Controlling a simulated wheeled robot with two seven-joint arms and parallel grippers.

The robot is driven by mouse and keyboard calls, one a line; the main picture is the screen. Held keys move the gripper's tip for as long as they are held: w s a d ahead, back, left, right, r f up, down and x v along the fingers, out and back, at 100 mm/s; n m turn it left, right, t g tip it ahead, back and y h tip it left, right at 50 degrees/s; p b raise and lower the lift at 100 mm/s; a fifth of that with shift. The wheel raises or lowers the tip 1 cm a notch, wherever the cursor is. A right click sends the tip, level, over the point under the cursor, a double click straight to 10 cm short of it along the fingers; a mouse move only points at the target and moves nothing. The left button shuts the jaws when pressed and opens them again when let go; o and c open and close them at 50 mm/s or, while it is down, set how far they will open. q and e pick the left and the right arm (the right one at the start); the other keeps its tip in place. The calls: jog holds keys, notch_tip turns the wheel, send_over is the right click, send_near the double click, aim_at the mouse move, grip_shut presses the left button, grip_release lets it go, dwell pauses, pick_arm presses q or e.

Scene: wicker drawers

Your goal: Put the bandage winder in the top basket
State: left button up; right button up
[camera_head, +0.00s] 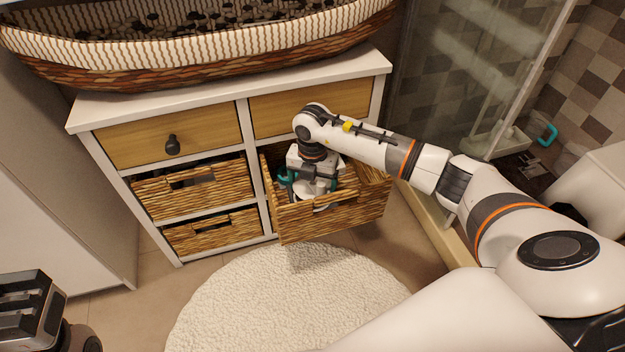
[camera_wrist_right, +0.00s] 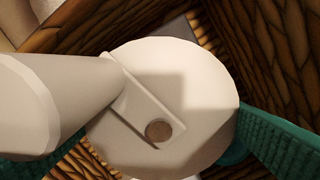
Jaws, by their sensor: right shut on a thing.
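The bandage winder is a white rounded body (camera_wrist_right: 195,75) with a thick pale handle and a small brown disc; it fills the right wrist view. My right gripper (camera_head: 309,188) is shut on it, with teal finger pads on either side in the wrist view. The gripper is down within the rim of the pulled-out wicker basket (camera_head: 335,218), under the right wooden drawer. White parts of the winder show below the gripper in the head view (camera_head: 308,198). Whether it touches the basket floor is unclear. My left gripper (camera_head: 25,308) is at the lower left, its opening unclear.
The white cabinet (camera_head: 245,85) has wooden drawers (camera_head: 170,135) and two closed wicker baskets at left (camera_head: 190,190). A large woven basket (camera_head: 200,70) stands on top. A round cream rug (camera_head: 285,300) lies in front. A glass shower screen (camera_head: 470,70) stands at right.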

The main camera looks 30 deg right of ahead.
jog(key=shift+f, duration=0.45)
dwell(0.3)
jog(key=o, duration=1.8)
jog(key=shift+o, duration=0.2)
